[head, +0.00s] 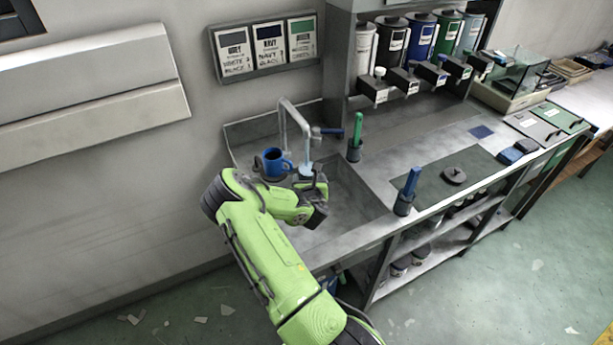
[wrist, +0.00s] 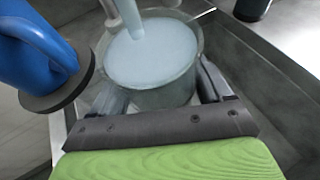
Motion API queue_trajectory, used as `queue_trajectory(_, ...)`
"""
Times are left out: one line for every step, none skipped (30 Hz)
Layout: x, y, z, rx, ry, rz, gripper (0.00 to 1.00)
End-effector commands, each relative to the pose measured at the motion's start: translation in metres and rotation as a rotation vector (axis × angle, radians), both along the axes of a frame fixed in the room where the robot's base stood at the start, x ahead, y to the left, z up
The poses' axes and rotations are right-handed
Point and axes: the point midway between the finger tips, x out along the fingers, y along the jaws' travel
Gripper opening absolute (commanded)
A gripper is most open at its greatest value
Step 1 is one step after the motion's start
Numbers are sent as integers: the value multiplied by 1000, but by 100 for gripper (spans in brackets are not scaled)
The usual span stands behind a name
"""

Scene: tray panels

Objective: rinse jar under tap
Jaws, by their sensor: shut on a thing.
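My gripper (wrist: 160,88) is shut on a grey, see-through jar (wrist: 165,98), with one finger on each side of its wall. The jar looks upright and holds pale, cloudy water. A pale stream (wrist: 128,14) comes down into its mouth. In the head view, the grey tap (head: 283,116) arches over the sink (head: 345,205), with a blue lever (head: 331,131) at its right. My gripper (head: 313,190) is under and beside the tap's outlet. My wrist hides most of the jar there.
A green-handled tool in a holder (head: 355,140) and a blue-handled one (head: 407,192) stand at the sink's right. Dispensers (head: 393,45) line the back.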

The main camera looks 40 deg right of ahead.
Motion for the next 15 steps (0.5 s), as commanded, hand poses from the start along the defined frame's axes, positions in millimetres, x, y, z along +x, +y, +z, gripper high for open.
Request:
queue_trajectory(-3,1,2,-2,-1,2,38)
queue_trajectory(-6,2,2,-1,0,0,38)
queue_trajectory(-9,3,2,-1,0,1,38)
queue_trajectory(-10,4,2,-1,-1,2,38)
queue_trajectory(-13,5,2,0,0,1,38)
queue_trajectory(-16,5,1,-1,1,0,38)
queue_trajectory(-18,6,1,-2,0,2,38)
queue_trajectory(-20,6,1,-2,0,1,38)
queue_trajectory(-24,7,1,-2,1,0,38)
queue_trajectory(-26,8,1,-2,0,1,38)
queue_trajectory(-28,9,1,-2,0,1,38)
queue_trajectory(-31,10,1,-1,0,0,38)
queue_trajectory(-33,10,1,-1,0,0,38)
queue_trajectory(-35,11,1,-1,0,1,38)
queue_trajectory(-38,12,1,-2,0,1,38)
